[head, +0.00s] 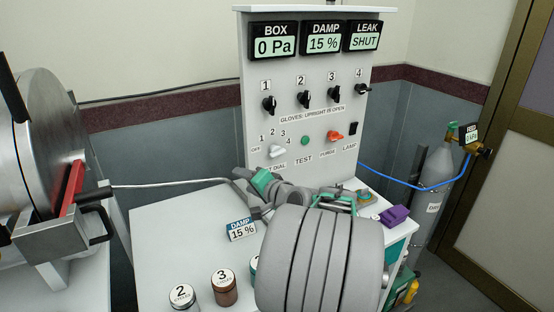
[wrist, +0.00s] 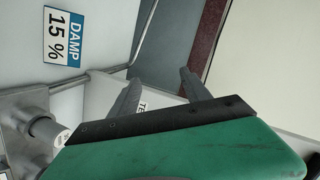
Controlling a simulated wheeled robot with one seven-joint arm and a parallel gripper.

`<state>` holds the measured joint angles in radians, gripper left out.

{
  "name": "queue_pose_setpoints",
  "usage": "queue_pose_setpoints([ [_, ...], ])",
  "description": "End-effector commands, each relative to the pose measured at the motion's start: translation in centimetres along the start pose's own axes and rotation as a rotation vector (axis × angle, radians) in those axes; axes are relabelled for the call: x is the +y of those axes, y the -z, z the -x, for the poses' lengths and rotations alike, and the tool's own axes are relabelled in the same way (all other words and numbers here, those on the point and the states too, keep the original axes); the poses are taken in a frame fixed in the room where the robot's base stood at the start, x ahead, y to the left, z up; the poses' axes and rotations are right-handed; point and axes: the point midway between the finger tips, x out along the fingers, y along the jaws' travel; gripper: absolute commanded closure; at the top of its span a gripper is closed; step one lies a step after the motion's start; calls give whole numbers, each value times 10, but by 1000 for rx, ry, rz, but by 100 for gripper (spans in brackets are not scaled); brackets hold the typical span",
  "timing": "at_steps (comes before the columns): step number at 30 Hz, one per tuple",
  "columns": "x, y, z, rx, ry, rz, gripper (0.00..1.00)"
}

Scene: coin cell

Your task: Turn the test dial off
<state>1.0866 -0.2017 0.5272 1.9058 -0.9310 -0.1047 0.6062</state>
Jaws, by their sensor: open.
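The test dial (head: 277,151) is a white knob low on the left of the upright panel (head: 330,175). OFF and the numbers 1 to 4 are printed around it. The knob is tilted, but I cannot tell which mark it points at. My gripper is seen in the wrist view (wrist: 160,80) with its two grey fingers apart and nothing between them. In the head view my arm's green and grey wrist is just below the dial, in front of the panel, and covers part of its label. The dial is not recognisable in the wrist view.
Above the dial are several black glove switches (head: 303,100). To its right are a green TEST button (head: 305,140), an orange purge knob (head: 335,135) and a black lamp switch (head: 353,128). A thin pipe (head: 165,185) runs behind.

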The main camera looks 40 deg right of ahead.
Motion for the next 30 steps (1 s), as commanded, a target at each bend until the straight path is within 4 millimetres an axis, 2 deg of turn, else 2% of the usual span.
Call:
queue_pose_setpoints([
  [1,18,38,14,92,51,-93,44],
  [3,26,77,36,189,129,-191,44],
  [6,31,107,56,263,198,-267,44],
  [8,31,114,57,277,214,-281,44],
  [10,28,117,50,277,218,-285,44],
  [18,18,132,2,276,216,-280,44],
  [21,17,135,-9,276,214,-278,44],
  [30,17,136,-13,277,213,-279,45],
])
